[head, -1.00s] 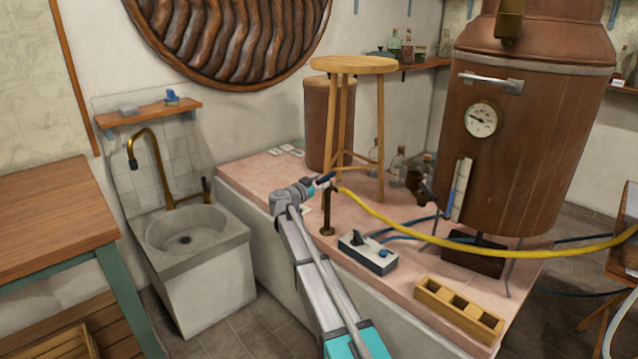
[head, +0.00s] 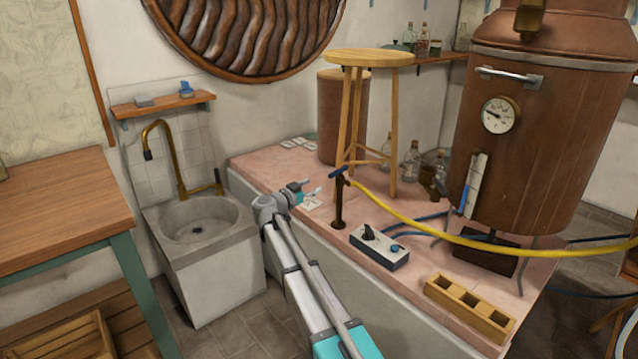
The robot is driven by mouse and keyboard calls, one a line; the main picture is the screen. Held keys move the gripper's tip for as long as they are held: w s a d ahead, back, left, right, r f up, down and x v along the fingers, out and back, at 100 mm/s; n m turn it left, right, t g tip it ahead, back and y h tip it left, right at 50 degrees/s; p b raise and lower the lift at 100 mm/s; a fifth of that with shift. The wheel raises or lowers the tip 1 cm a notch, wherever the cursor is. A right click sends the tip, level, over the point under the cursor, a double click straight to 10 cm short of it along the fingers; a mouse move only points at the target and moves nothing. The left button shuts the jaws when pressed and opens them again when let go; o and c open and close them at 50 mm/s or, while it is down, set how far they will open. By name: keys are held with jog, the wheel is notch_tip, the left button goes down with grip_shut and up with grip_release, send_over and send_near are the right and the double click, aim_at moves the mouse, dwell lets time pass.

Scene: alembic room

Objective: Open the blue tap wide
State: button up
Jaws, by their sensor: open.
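The blue tap (head: 338,173) is a small dark-blue lever on top of a dark upright standpipe (head: 339,207) on the pink tiled platform. Its lever looks slanted, with its right end higher in the picture. I cannot tell how far the valve is turned. A yellow hose (head: 400,216) leads off to the right from the standpipe's top. My gripper (head: 309,188) is open and empty, with teal fingers, to the left of the lever. A small gap shows between the fingertips and the lever.
On the pink platform (head: 262,162) stand a wooden stool (head: 371,58), a switch box (head: 380,247), a wooden block with square holes (head: 470,308) and a copper still (head: 545,140). A stone sink (head: 195,233) with a brass faucet is at left.

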jog(key=shift+s+a, duration=0.5)
jog(key=shift+a, duration=0.05)
jog(key=s+f+n+g+y, duration=0.2)
jog(key=s+f+n+y, duration=0.9)
jog(key=s+n+y, duration=0.55)
jog(key=s+d+f+m+g+h, duration=0.25)
jog(key=s+d+g, duration=0.35)
jog(key=s, duration=0.4)
jog(key=s+d+f+m+g+h, duration=0.15)
jog(key=s+d+f+g, duration=0.25)
jog(key=s+d, duration=0.5)
notch_tip(320, 180, up, 26)
jog(key=s+a+p, duration=0.1)
jog(key=p, duration=2.6)
jog(key=shift+a+r+m+y+p, duration=0.25)
jog(key=shift+m+y+p, duration=0.1)
jog(key=shift+m, duration=0.1)
